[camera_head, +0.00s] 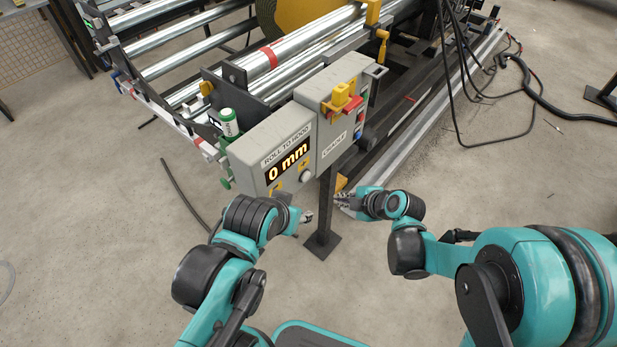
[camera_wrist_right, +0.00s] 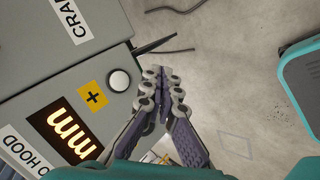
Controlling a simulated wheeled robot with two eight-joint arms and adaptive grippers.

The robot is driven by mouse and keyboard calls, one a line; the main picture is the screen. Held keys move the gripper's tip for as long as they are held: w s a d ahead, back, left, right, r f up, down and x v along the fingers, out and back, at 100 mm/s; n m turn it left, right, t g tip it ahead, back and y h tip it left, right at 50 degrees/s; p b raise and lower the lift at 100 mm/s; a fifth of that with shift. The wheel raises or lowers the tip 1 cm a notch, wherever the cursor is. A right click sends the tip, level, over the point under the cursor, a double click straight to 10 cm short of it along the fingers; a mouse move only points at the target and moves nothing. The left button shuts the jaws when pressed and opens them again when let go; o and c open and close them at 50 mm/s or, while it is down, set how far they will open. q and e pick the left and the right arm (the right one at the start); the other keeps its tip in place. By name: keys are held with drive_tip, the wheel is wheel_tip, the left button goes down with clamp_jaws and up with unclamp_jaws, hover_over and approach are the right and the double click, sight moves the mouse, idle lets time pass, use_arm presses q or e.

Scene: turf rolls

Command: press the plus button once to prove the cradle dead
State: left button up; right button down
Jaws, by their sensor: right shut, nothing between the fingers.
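A grey control box (camera_head: 252,150) labelled "ROLL TO HOOD" has a display (camera_head: 288,165) reading "0 mm". A yellow plus label (camera_head: 303,162) sits beside a round white button (camera_head: 305,176). In the right wrist view the white button (camera_wrist_right: 119,80) and plus label (camera_wrist_right: 94,97) are both uncovered. My right gripper (camera_head: 341,200) is shut and empty, below and to the right of the button. In the wrist view its closed fingertips (camera_wrist_right: 161,74) are beside the button, apart from it in the picture. My left gripper (camera_head: 306,216) is below the box; its finger opening is unclear.
The adjoining box labelled "CRADLE" (camera_head: 322,100) carries a yellow and red switch (camera_head: 342,100). A dark post (camera_head: 326,208) stands under the boxes, between my grippers. Rollers (camera_head: 240,65) lie behind. Black cables (camera_head: 460,80) hang at the right.

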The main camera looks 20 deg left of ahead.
drive_tip(key=w+a, duration=0.3)
drive_tip(key=a, duration=0.5)
drive_tip(key=shift+a, duration=0.15)
drive_tip(key=shift+a, duration=0.15)
idle(1.3)
drive_tip(key=shift+w+a, duration=0.15)
drive_tip(key=shift+a, duration=0.1)
drive_tip(key=shift+w+a, duration=0.15)
drive_tip(key=shift+a, duration=0.25)
idle(0.7)
idle(0.3)
drive_tip(key=shift+s+d, duration=0.3)
drive_tip(key=shift+d, duration=0.5)
drive_tip(key=d, duration=0.1)
drive_tip(key=s+d, duration=0.1)
drive_tip(key=d, duration=0.2)
drive_tip(key=shift+s+d+b, duration=0.35)
